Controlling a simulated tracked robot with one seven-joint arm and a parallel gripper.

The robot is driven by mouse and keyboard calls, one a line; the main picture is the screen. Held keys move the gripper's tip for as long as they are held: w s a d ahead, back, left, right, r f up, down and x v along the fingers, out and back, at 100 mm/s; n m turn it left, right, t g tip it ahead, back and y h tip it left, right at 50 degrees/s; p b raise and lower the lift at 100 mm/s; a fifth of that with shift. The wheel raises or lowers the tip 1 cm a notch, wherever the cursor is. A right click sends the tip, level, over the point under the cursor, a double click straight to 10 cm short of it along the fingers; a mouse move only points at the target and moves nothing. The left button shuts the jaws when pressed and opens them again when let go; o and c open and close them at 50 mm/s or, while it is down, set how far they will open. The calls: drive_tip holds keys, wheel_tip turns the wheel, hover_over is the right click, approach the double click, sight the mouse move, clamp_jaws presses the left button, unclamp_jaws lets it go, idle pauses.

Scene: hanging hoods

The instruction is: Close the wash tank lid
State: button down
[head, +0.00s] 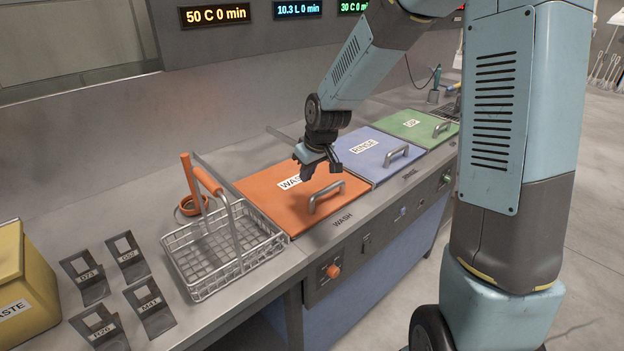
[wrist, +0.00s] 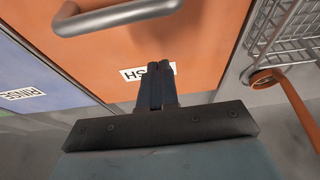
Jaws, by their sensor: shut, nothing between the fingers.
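The orange wash tank lid (head: 262,200) lies flat over its tank in the head view, level with the counter around it. Its grey bar handle (head: 326,196) is near the front edge. The lid fills much of the wrist view (wrist: 200,50), with the handle (wrist: 118,16) at the top. My gripper (head: 318,172) is above the lid, behind the handle and beside the label. Its fingers (wrist: 156,75) are together and empty, pointing at the label, which they partly cover. I cannot tell whether the fingertips touch the lid.
A wire basket (head: 222,252) with an orange grip stands left of the lid. The blue rinse lid (head: 372,152) and a green lid (head: 418,128) lie flat to the right. Several numbered grey tags (head: 84,276) and a yellow waste bin (head: 24,290) are at the left.

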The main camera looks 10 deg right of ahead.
drive_tip(key=s+d+r+m+t+h, duration=0.1)
drive_tip(key=s+d+r+m, duration=0.1)
drive_tip(key=s+d+r, duration=0.5)
drive_tip(key=s+d+r+m+h, duration=0.15)
drive_tip(key=s+d+r, duration=0.25)
drive_tip(key=s+r, duration=0.55)
drive_tip(key=s+d+r+m, duration=0.2)
drive_tip(key=s, duration=0.3)
drive_tip(key=s+d+r+m+t, duration=0.1)
drive_tip(key=s+d+r, duration=0.1)
drive_tip(key=s, duration=0.4)
drive_tip(key=shift+s+d+m, duration=0.15)
drive_tip(key=shift+d+m, duration=0.2)
drive_tip(key=shift+d, duration=0.45)
drive_tip(key=shift+r, duration=0.1)
idle(0.3)
